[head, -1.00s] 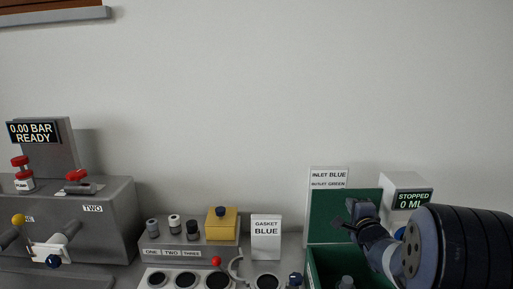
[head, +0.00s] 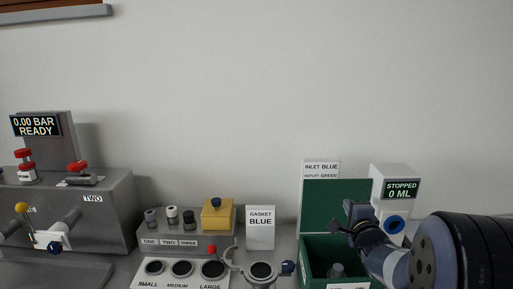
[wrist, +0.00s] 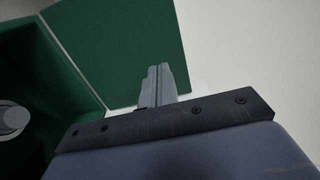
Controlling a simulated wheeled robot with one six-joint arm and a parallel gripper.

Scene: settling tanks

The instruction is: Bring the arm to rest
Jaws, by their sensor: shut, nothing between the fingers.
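My gripper (head: 348,229) is at the right of the head view, in front of the green panel of the open green box. In the wrist view my gripper (wrist: 158,72) has its two fingers pressed together, with nothing between them.
The green box (head: 312,262) with a grey round part inside is beside my gripper. A white meter (head: 397,190) reading "STOPPED 0 ML" stands behind my arm. A gasket sign (head: 260,228), a yellow block (head: 218,216) and a grey machine (head: 100,205) stand further left.

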